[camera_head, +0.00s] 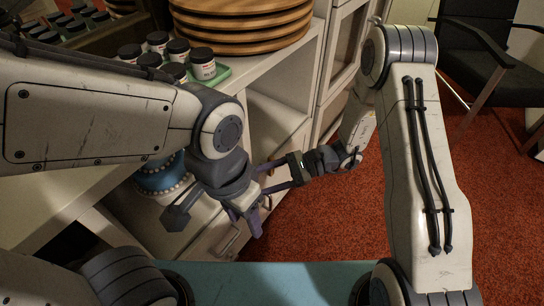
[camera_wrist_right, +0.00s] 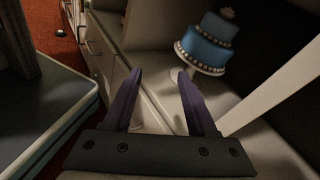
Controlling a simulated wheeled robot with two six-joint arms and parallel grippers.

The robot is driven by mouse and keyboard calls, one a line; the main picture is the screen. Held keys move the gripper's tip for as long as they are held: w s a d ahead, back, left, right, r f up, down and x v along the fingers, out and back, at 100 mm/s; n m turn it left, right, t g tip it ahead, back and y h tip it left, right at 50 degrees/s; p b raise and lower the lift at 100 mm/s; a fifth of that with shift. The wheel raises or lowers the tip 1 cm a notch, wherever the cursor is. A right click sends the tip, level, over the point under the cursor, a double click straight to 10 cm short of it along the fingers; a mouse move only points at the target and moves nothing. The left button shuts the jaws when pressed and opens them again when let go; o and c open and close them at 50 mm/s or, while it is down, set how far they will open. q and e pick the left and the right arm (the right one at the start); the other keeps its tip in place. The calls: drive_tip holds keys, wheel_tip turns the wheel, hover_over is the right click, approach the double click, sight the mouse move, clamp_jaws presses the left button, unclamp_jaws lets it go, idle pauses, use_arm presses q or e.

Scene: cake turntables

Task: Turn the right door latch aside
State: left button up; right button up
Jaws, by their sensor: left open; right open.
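No right door latch can be made out in either view; the cabinet front is partly hidden behind my arms. My right gripper (camera_wrist_right: 160,73) is open and empty, its two purple fingers pointing toward the low cabinet and the inside of an open compartment. In the head view my right gripper (camera_head: 264,178) reaches in from the right, in front of the cabinet. My left gripper (camera_head: 254,217) is open, points down close to the right one, and seems to hold nothing. A silver handle (camera_head: 229,241) shows on the cabinet front below it.
A blue tiered cake (camera_head: 158,182) stands in the compartment, also in the right wrist view (camera_wrist_right: 203,45). Wooden round boards (camera_head: 245,30) and dark-lidded jars (camera_head: 203,64) sit on the cabinet top. Red carpet (camera_head: 330,215) is clear at right; a black chair (camera_head: 480,45) stands behind.

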drive_tip(key=w+d+f+m+t+p, duration=0.1)
drive_tip(key=w+d+f+m+t, duration=0.95)
drive_tip(key=f+m+t, duration=0.3)
drive_tip(key=shift+n+t+h, duration=0.25)
drive_tip(key=shift+t+h, duration=0.15)
drive_tip(key=shift+t, duration=0.05)
drive_tip(key=x, duration=0.3)
drive_tip(key=b+x, duration=0.1)
drive_tip(key=x, duration=0.2)
drive_tip(key=b+x, duration=0.1)
drive_tip(key=x, duration=0.2)
drive_tip(key=shift+w+a+r, duration=0.15)
drive_tip(key=shift+w+r, duration=0.1)
drive_tip(key=shift+r, duration=0.15)
clamp_jaws()
